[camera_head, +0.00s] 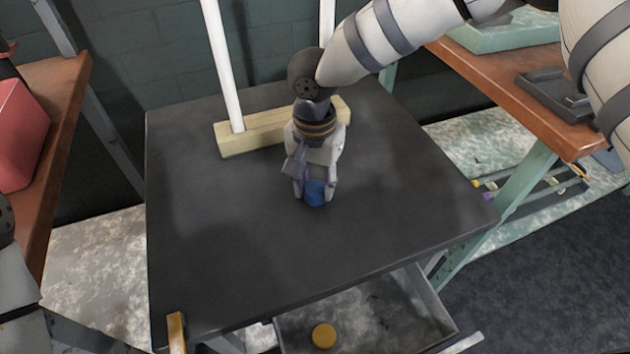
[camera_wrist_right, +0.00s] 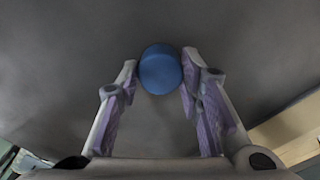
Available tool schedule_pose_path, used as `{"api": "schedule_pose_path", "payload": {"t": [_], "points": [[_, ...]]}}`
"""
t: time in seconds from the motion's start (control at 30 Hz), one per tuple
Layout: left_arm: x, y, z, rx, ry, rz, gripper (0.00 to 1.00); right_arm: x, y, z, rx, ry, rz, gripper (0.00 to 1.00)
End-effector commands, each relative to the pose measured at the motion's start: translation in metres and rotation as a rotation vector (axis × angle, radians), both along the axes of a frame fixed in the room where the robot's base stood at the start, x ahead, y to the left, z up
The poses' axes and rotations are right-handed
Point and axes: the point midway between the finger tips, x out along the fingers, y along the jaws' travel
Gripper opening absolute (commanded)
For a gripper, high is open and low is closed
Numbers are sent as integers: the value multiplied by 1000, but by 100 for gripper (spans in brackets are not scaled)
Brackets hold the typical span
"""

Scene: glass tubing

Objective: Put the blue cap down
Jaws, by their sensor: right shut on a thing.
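The blue cap (camera_head: 314,194) is between the fingertips of my right gripper (camera_head: 315,190), over the middle of the dark table (camera_head: 230,240). In the right wrist view the blue cap (camera_wrist_right: 160,69) shows round, with the two purple-padded fingers of my right gripper (camera_wrist_right: 160,80) on either side of it. The right gripper is shut on the cap and points down. I cannot tell whether the cap touches the tabletop. My left gripper is not in view; part of my left arm shows at the lower left edge.
A pale wooden block (camera_head: 250,135) with white glass tubes (camera_head: 222,65) standing in it is behind the gripper. An open drawer (camera_head: 385,320) below the front edge holds a yellow cap (camera_head: 324,335). A small wooden piece (camera_head: 176,332) is at the near left corner. The tabletop's left and front are clear.

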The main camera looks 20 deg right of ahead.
Motion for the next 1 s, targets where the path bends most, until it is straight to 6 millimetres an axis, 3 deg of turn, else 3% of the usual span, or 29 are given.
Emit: {"api": "schedule_pose_path", "payload": {"t": [0.03,0.07,0.13,0.47,0.57,0.8,1.0], "points": [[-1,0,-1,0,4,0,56,-1,0,-3,1,4,0,19],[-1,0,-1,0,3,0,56,-1,0,-3,0,3,0,40],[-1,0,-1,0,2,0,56,-1,0,-2,0,3,0,53],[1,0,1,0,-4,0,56,0,0,4,-1,-2,0,53],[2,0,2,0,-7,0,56,1,0,22,2,-4,-2,53],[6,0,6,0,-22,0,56,1,1,89,2,-5,-1,53],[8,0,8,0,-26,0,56,1,0,118,0,0,-1,53]]}}
